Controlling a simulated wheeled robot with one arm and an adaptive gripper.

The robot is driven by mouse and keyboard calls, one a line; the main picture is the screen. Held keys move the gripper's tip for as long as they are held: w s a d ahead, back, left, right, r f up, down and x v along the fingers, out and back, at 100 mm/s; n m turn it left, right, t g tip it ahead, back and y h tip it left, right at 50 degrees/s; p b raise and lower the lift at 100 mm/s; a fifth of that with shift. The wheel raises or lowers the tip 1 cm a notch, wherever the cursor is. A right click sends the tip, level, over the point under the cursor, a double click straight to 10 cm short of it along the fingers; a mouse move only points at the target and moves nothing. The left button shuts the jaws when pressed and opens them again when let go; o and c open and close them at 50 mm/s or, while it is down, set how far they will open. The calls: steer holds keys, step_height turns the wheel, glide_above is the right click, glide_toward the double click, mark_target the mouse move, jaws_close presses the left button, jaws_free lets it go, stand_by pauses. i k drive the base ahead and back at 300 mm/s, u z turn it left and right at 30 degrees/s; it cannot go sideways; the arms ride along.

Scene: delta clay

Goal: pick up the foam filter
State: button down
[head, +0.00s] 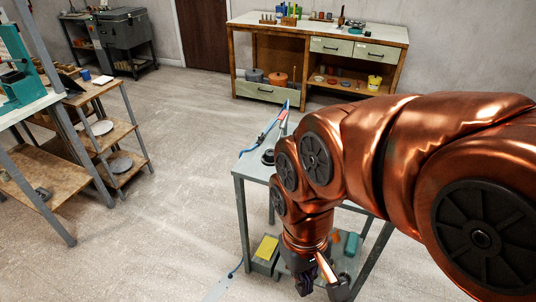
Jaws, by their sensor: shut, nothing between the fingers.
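My gripper (322,288) points down at the bottom of the head view, in front of the grey metal table (238,172). It is shut and empty, and its fingertips are partly cut off by the frame's edge. I cannot tell for sure which thing is the foam filter. A yellow flat block (267,247) lies on a grey-green box on the low shelf, left of my gripper. A teal block (351,244) stands on the same shelf to the right, beside a small orange thing (336,237). My copper arm hides much of the table and shelf.
A blue-handled tool (270,131) and a dark round part (268,157) lie on the tabletop. A wooden workbench (318,31) stands at the back wall. Shelved tables (117,130) stand at the left.

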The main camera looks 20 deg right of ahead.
mark_target(269, 153)
steer(key=u, duration=2.55)
steer(key=k, duration=1.25)
steer(key=z, duration=1.5)
steer(key=i, duration=0.5)
steer(key=u, duration=0.1)
